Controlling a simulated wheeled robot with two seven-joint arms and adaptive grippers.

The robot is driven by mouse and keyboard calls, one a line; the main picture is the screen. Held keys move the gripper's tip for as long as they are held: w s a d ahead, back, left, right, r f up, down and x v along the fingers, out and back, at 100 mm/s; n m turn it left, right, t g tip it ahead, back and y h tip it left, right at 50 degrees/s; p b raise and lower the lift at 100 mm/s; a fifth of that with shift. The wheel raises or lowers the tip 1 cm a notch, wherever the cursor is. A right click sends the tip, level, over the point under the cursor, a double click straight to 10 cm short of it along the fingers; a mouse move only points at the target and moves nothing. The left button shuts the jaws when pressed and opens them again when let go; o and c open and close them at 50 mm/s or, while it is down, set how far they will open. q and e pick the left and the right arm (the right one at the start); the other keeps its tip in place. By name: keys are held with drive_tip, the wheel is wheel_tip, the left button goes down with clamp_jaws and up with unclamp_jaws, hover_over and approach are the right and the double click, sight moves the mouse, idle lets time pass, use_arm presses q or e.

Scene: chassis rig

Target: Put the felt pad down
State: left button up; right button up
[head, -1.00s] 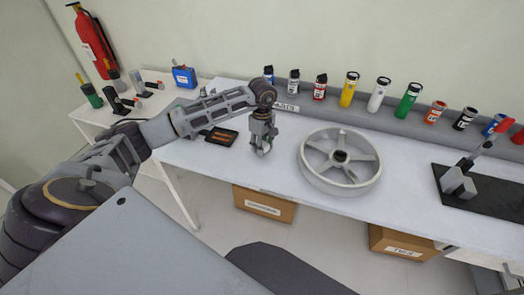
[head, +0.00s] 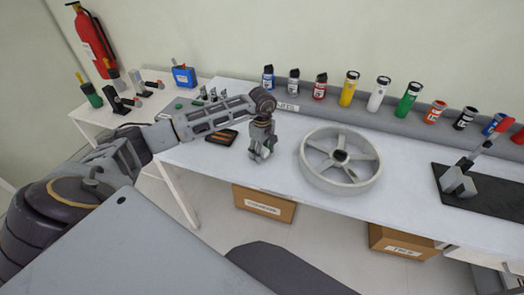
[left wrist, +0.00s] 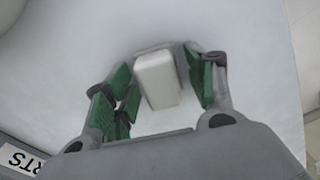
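The felt pad (left wrist: 158,82) is a small cream-white block in the left wrist view, between the green-padded fingers of my left gripper (left wrist: 160,78). The finger pads stand beside it and do not look pressed flat against it, so the gripper looks open around the pad. In the head view my left gripper (head: 261,152) points down, low over the bench (head: 225,172), left of the spoked wheel. The felt pad is mostly hidden by the fingers there, and I cannot tell for sure that it rests on the bench. My right gripper does not show.
The grey spoked wheel (head: 341,160) lies close to the right. A dark tray (head: 221,136) is left of the gripper. Several cans and bottles, such as a yellow one (head: 349,89), line the back ledge. A black-based fixture (head: 480,190) stands at right. Bench front is clear.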

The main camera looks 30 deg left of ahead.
use_arm(q)
drive_tip(key=shift+r, duration=0.8)
wheel_tip(320, 180, up, 5)
drive_tip(key=shift+f, duration=0.15)
wheel_tip(320, 180, up, 4)
drive_tip(key=shift+r+b, duration=0.15)
drive_tip(key=shift+b, duration=0.25)
drive_tip(key=shift+r, duration=0.85)
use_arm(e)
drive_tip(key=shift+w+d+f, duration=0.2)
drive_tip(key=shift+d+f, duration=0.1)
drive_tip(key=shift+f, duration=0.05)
